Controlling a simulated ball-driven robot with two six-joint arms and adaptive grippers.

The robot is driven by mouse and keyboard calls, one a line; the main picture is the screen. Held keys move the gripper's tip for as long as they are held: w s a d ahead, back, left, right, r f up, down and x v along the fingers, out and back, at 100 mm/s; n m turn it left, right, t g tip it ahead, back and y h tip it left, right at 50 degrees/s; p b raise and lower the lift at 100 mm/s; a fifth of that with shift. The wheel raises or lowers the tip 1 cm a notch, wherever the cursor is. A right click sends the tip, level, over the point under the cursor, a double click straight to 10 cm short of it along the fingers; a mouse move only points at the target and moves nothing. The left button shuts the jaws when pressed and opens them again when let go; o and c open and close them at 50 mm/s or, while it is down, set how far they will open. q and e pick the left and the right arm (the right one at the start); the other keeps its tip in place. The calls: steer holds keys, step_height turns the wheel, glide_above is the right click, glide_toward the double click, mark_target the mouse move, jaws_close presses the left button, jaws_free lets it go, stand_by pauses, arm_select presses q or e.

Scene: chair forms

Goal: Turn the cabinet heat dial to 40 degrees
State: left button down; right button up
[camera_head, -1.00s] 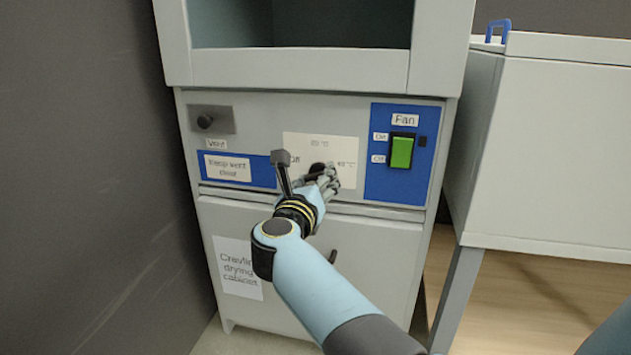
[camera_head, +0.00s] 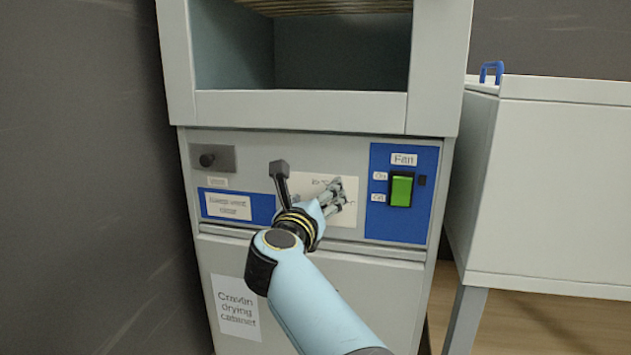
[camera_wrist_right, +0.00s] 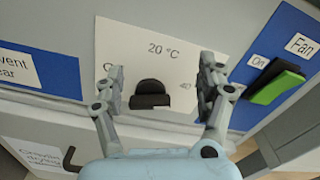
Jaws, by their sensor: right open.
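The heat dial is a black knob (camera_wrist_right: 150,94) on a white scale plate (camera_wrist_right: 172,40) in the right wrist view. The plate reads "20 °C" above the knob, "40" to its right, partly covered by a finger, and a mostly hidden label at its left. Which mark the knob points at is unclear. My right gripper (camera_wrist_right: 161,72) is open, one finger on each side of the knob, with gaps visible. In the head view, my right gripper (camera_head: 331,198) is in front of the plate (camera_head: 349,186) and hides the knob. My left gripper is not in view.
An open compartment (camera_head: 340,55) is above. A grey bench or box (camera_head: 560,180) stands at the right.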

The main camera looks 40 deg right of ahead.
mark_target(320, 164)
step_height(320, 164, up, 5)
steer(key=shift+r, duration=0.15)
stand_by(0.5)
